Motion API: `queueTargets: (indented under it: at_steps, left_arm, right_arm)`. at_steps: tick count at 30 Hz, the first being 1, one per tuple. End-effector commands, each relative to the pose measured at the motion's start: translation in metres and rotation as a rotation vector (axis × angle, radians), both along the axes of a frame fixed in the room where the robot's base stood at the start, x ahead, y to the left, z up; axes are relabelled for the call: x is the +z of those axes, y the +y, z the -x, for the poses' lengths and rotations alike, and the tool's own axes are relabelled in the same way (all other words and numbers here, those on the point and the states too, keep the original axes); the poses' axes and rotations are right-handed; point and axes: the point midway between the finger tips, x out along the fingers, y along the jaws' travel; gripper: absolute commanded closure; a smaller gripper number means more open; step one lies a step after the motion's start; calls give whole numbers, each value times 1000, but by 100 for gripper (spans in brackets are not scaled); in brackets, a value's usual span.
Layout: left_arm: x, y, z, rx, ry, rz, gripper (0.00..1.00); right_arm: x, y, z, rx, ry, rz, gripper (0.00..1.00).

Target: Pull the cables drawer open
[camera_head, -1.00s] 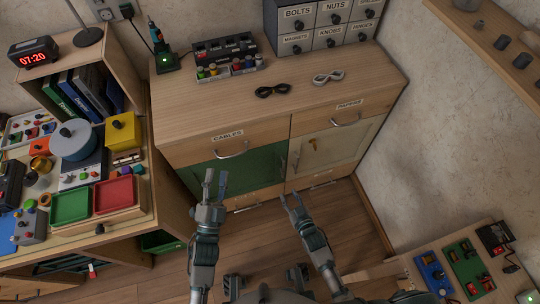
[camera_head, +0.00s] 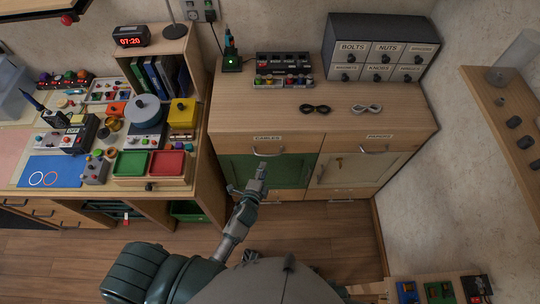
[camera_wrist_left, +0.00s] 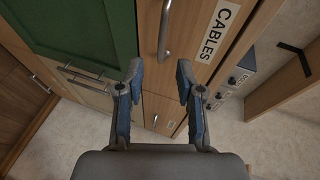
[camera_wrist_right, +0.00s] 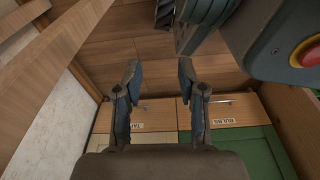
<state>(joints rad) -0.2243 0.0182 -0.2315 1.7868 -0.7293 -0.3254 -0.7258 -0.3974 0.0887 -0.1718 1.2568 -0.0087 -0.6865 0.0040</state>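The cables drawer (camera_head: 240,142) is the upper left drawer of the wooden cabinet, flush with its front. It bears a CABLES label (camera_head: 267,137) and a curved metal handle (camera_head: 268,153). My left gripper (camera_head: 263,168) is just below the handle in the head view, over the green door. In the left wrist view the fingers of my left gripper (camera_wrist_left: 160,75) are apart and empty, with the drawer handle (camera_wrist_left: 165,30) ahead of them, not between them. My right gripper (camera_wrist_right: 159,72) shows only in its own wrist view, open and empty, facing floor and lower drawers.
The papers drawer (camera_head: 405,144) is beside it on the right. Black cable (camera_head: 315,109) and grey cable (camera_head: 367,108) lie on the cabinet top. A cluttered workbench with a red tray (camera_head: 167,164) stands to the left. Floor in front is clear.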

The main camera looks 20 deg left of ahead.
Motion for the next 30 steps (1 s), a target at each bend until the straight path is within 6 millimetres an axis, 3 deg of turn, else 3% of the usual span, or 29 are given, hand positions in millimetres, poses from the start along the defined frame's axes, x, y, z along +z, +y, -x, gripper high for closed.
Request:
queueTargets:
  at_steps: [6, 12, 25, 29, 30]
  left_arm:
    - [-14, -3, -49, 1, -2, -2, 63]
    - [-22, -5, -77, 0, -2, -1, 63]
    - [-24, -3, -87, 0, -2, 1, 63]
    - [-24, -4, -87, -1, -2, 0, 96]
    - [-24, -4, -87, -1, -2, 0, 100]
  right_arm:
    - [9, 0, -13, -1, -9, -3, 60]
    - [19, 1, -22, -3, -13, -5, 60]
    - [24, 3, -26, -5, -15, -4, 60]
    - [24, 2, -26, -5, -15, -4, 60]
    - [24, 2, -26, -4, -15, -3, 60]
